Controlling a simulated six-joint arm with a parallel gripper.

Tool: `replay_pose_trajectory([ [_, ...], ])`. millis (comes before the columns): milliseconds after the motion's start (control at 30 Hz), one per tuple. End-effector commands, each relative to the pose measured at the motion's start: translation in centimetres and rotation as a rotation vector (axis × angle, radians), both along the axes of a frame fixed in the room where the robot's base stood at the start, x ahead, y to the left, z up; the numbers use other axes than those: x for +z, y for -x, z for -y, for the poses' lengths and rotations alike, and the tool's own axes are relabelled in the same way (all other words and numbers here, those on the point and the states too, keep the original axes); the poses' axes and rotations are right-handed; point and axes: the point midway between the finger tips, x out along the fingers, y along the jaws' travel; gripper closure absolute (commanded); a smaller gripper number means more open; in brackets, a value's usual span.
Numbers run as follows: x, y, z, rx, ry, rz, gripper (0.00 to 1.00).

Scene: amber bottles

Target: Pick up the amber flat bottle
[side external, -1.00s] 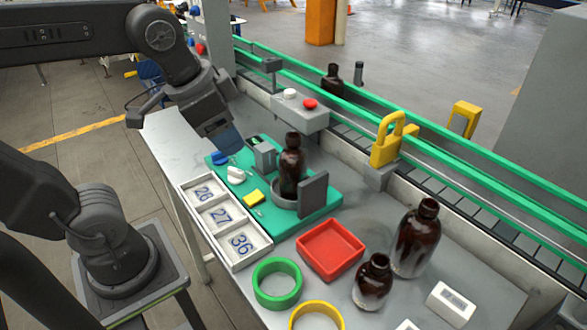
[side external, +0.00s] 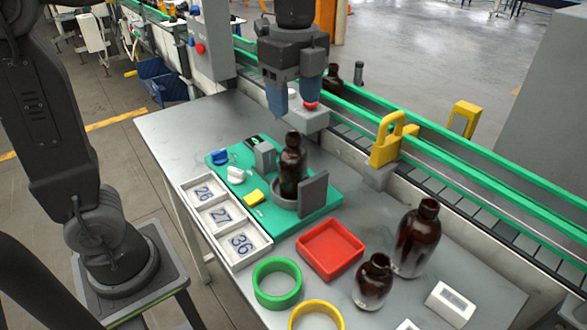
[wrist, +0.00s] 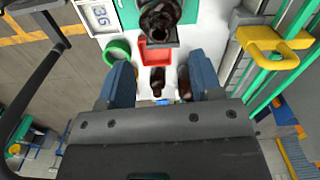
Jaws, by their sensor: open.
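Several dark amber bottles are in view, and I cannot tell for sure which is the flat one. One bottle (side external: 292,168) stands upright in a grey round holder (side external: 284,200) on the green board (side external: 322,207); its open mouth shows at the top of the wrist view (wrist: 160,22). A larger bottle (side external: 415,240) and a shorter one (side external: 373,283) stand upright on the table at the front right. Both show partly between my fingers in the wrist view. My gripper (side external: 295,97) is open and empty, above and apart from the bottle in the holder.
A grey upright plate (side external: 313,190) stands beside the holder. A red tray (side external: 331,249), green ring (side external: 277,283) and yellow ring (side external: 316,315) lie in front. A yellow padlock shape (side external: 387,145) and the green-railed conveyor (side external: 440,133) run behind, with another bottle (side external: 333,80).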

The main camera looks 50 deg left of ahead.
Motion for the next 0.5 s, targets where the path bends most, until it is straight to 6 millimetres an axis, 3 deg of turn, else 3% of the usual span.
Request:
replay_pose_trajectory([
  [100, -1.8, 0.0, 0.0, 0.001, 0.0, -0.002, 0.41],
  [367, -3.7, 0.0, -0.1, 0.002, 0.0, -0.001, 0.41],
  [500, -5.9, 0.1, -0.2, 0.002, -0.001, -0.003, 0.41],
])
